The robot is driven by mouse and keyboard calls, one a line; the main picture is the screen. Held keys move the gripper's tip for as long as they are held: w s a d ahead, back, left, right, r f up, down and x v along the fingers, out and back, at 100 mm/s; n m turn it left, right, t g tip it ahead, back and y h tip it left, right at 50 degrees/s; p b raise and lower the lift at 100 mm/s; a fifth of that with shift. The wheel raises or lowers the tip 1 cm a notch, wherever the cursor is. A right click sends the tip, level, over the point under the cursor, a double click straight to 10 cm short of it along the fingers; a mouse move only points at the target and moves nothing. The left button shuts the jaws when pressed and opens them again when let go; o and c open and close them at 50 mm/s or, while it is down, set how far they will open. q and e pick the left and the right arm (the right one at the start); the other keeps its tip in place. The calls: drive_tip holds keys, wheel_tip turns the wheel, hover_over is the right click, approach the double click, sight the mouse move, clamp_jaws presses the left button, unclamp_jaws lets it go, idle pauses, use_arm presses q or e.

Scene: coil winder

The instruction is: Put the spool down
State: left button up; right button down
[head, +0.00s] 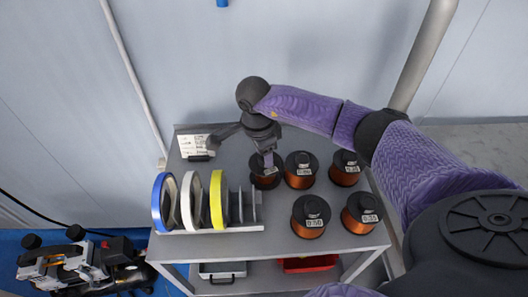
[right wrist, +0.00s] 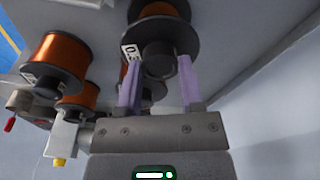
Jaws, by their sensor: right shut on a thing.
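My right gripper (head: 267,160) points down at the back middle of the grey cart top and is shut on the dark top hub of a spool. The held spool (head: 264,182) has black flanges and dark copper wire, and the fingers partly cover it. In the right wrist view, the two purple fingers (right wrist: 159,85) sit on either side of the hub of the held spool (right wrist: 158,12), whose label is partly hidden. The spool looks upright and at or just above the cart top; I cannot tell whether it touches. My left gripper is not in view.
Several copper spools stand close by, one (head: 301,170) just to the right. A rack (head: 250,229) with blue, white and yellow tape rolls is at front left. A red bin (head: 308,264) is on the lower shelf.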

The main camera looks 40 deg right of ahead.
sight(258, 165)
drive_tip(key=c, duration=0.7)
unclamp_jaws()
drive_tip(key=shift+f, duration=0.15)
drive_tip(key=o, duration=0.5)
drive_tip(key=shift+c, duration=0.2)
drive_tip(key=shift+r, duration=0.5)
wheel_tip(258, 165, up, 11)
drive_tip(key=a+p, duration=0.1)
drive_tip(key=p, duration=0.1)
drive_tip(key=shift+w+a+r, duration=0.15)
drive_tip(key=shift+a, duration=0.05)
